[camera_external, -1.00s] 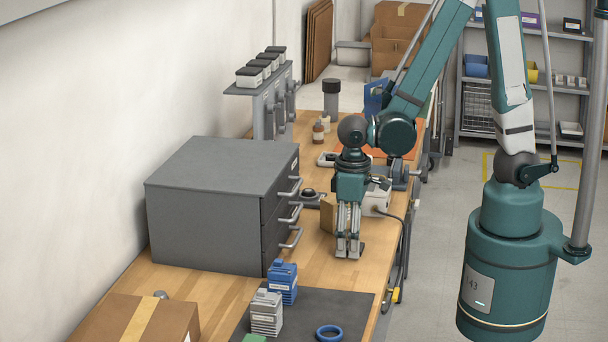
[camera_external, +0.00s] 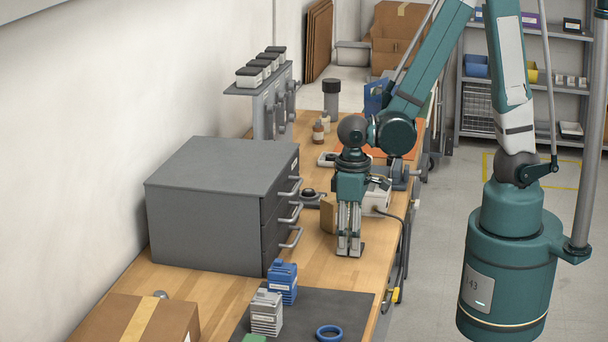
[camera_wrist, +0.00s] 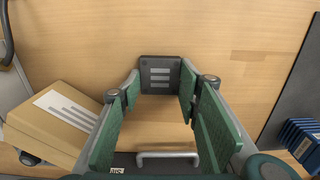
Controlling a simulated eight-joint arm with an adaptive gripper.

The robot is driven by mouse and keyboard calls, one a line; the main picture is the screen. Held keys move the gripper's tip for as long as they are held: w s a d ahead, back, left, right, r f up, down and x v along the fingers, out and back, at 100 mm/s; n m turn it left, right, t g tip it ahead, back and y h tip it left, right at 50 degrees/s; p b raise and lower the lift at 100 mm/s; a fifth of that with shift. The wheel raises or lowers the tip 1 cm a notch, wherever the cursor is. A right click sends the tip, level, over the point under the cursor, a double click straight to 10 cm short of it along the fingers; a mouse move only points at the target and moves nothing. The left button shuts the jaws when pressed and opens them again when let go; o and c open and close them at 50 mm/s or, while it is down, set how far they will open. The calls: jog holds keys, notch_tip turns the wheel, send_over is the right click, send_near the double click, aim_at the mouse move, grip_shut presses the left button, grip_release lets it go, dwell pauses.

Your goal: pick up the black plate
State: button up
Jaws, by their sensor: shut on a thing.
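The black plate (camera_wrist: 160,75) is a small dark, near-square piece with several light grey bars on its face. In the wrist view it sits between the tips of my gripper (camera_wrist: 160,82), with a green-padded finger at its left and right edges. My gripper is shut on it. In the external view my gripper (camera_external: 350,250) points straight down, low over the wooden bench, right of the grey drawer cabinet. The plate cannot be made out there, and I cannot tell whether it is clear of the bench top.
The grey drawer cabinet (camera_external: 220,205) has handles sticking out toward my gripper. A small cardboard box (camera_wrist: 60,120) is close by. Blue (camera_external: 282,283) and grey (camera_external: 266,313) blocks and a blue ring (camera_external: 329,333) are on a dark mat (camera_external: 340,302) in front. Bare wood lies between.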

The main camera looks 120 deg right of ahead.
jog(key=shift+r, duration=0.2)
notch_tip(320, 180, up, 10)
jog(key=p, duration=0.2)
jog(key=shift+f, duration=0.2)
dwell(0.4)
jog(key=shift+r, duration=0.1)
dwell(0.5)
